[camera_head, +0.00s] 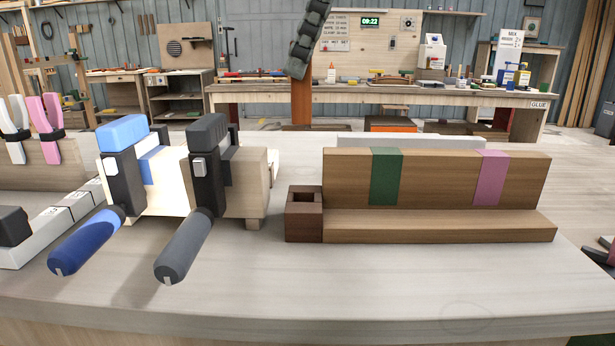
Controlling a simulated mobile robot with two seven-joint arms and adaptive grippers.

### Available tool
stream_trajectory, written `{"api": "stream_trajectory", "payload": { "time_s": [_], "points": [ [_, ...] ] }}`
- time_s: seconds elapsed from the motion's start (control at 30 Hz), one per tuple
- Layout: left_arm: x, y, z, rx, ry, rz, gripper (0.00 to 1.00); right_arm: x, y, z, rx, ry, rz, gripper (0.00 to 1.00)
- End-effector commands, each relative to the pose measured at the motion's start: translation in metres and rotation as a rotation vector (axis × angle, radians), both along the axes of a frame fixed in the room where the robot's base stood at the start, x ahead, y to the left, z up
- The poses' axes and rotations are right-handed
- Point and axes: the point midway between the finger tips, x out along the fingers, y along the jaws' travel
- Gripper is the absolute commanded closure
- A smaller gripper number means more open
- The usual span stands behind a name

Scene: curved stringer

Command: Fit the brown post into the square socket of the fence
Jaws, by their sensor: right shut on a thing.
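The fence (420,180) is a brown wooden panel with a green band and a pink band, standing on a long wooden base on the table. At its left end is a dark brown block with a square socket (303,196) that opens upward; the opening looks empty. My right gripper (299,70) comes down from the top edge, dark and segmented, shut on the brown post (301,103). The post hangs upright, its lower end well above the socket in the picture and roughly in line with it. Its exact depth is hard to tell. My left gripper is out of view.
Clamps with a blue handle (85,243) and a grey handle (184,247) stand on wooden blocks left of the socket. Pink and white clamps (45,118) are farther left. The table (350,285) is clear in front. A workbench (380,93) stands behind.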

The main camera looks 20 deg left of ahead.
Motion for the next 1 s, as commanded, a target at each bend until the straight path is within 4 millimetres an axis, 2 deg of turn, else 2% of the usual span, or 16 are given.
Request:
{"api": "stream_trajectory", "payload": {
  "time_s": [0.03, 0.1, 0.3, 0.63, 0.83, 1.0],
  "points": [
    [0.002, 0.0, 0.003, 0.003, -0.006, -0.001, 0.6, 0.0, -0.001, -0.019, -0.002, 0.003, 0.002, 1.0],
    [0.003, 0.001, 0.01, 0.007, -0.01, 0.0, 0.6, 0.0, -0.001, -0.037, -0.001, 0.003, 0.001, 1.0],
    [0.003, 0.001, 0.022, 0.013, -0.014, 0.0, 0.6, 0.0, -0.001, -0.082, -0.001, 0.002, 0.001, 1.0],
    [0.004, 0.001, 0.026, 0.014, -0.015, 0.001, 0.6, 0.0, -0.001, -0.111, 0.0, 0.001, -0.001, 1.0],
    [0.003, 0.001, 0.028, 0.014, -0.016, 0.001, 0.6, 0.0, -0.001, -0.141, 0.001, 0.002, -0.001, 1.0],
    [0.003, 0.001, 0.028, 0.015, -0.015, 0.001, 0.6, 0.0, 0.0, -0.145, 0.001, -0.001, 0.0, 1.0]
  ]
}}
